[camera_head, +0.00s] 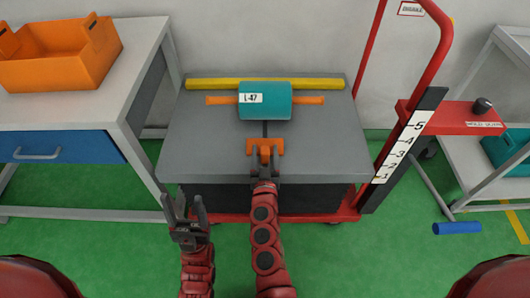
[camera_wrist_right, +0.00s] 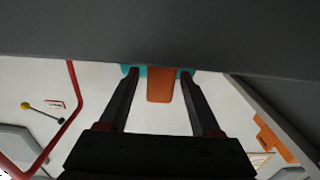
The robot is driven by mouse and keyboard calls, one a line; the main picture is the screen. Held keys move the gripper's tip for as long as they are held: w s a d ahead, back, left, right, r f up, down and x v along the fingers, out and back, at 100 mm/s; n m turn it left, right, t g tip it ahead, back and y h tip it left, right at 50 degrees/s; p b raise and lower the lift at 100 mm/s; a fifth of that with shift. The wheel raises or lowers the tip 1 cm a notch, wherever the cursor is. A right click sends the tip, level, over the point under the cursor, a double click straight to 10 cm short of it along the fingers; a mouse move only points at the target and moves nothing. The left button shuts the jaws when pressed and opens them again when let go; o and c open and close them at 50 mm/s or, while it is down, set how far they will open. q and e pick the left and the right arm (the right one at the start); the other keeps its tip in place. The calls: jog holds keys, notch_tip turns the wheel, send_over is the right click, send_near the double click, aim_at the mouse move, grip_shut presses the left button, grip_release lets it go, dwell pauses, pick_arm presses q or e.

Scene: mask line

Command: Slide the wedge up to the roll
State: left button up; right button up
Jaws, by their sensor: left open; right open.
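The teal roll (camera_head: 265,101), labelled L-47, lies across the grey cart top (camera_head: 200,150) with an orange bar (camera_head: 222,100) sticking out at both ends. The orange wedge (camera_head: 265,146) sits nearer to me, in line with the roll's middle, with a visible gap between them. My right gripper (camera_head: 265,160) is at the wedge's near side. In the right wrist view, its open fingers (camera_wrist_right: 159,76) stand either side of the orange wedge (camera_wrist_right: 160,90), with teal behind. Whether they touch it is unclear. My left gripper (camera_head: 186,208) is open and empty before the cart's front left edge.
A yellow bar (camera_head: 265,84) lies behind the roll. A dark line (camera_head: 265,129) runs from the wedge towards the roll. A red post and numbered scale (camera_head: 404,145) stand at the right. A table with an orange bin (camera_head: 55,75) is at the left.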

grip_shut()
dwell(1.4)
